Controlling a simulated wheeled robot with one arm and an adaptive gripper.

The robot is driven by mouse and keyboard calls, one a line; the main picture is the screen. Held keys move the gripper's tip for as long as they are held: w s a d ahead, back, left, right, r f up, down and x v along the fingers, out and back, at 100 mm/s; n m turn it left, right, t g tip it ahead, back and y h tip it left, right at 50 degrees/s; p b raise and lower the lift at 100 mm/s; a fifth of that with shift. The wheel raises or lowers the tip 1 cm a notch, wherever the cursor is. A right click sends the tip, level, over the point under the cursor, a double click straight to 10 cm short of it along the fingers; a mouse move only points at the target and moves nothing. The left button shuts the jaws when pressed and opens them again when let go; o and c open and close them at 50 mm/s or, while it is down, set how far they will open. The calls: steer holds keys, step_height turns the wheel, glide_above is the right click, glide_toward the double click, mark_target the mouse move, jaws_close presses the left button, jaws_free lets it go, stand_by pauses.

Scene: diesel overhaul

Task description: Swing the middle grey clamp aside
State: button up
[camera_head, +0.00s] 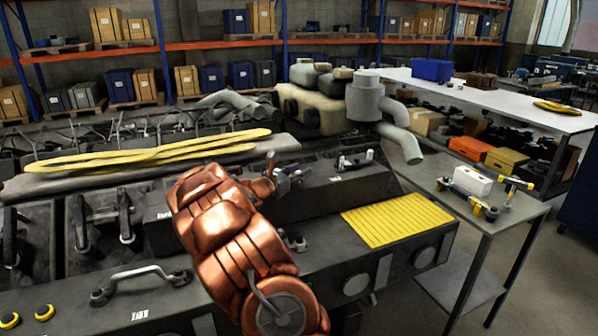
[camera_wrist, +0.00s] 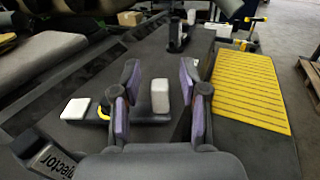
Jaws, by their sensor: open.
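In the wrist view, a light grey upright block (camera_wrist: 160,96) stands between my gripper's (camera_wrist: 163,84) fingers, nearer the right one. It rises from the end of a low dark bar (camera_wrist: 148,119), which seems to be a clamp; I cannot tell for sure that it is the middle one. My gripper's purple-padded fingers are open, with gaps to the block. A yellow ring lies at the bar's left end, partly behind the left finger. In the head view, my gripper (camera_head: 290,178) is low over the engine deck, and the clamp there is hidden. Another clamp-like fitting (camera_head: 355,160) stands farther right.
A white square pad (camera_wrist: 75,109) and an injector label (camera_wrist: 52,166) lie to the left. A yellow ribbed plate (camera_head: 397,219) covers the deck's right end. A grey side table (camera_head: 440,190) holds a yellow-ended tool and a white box. Yellow straps (camera_head: 150,155) lie behind.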

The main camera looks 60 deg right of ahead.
steer(key=shift+c, duration=0.4)
jaws_close()
steer(key=shift+a+r+g+p, duration=0.1)
steer(key=shift+g+p, duration=0.2)
steer(key=shift+p, duration=0.15)
steer(key=shift+w+a+m+g+p, duration=0.1)
steer(key=shift+a+m+g+p, duration=0.1)
steer(key=shift+m+g+p, duration=0.4)
steer(key=shift+o, duration=0.4)
jaws_free()
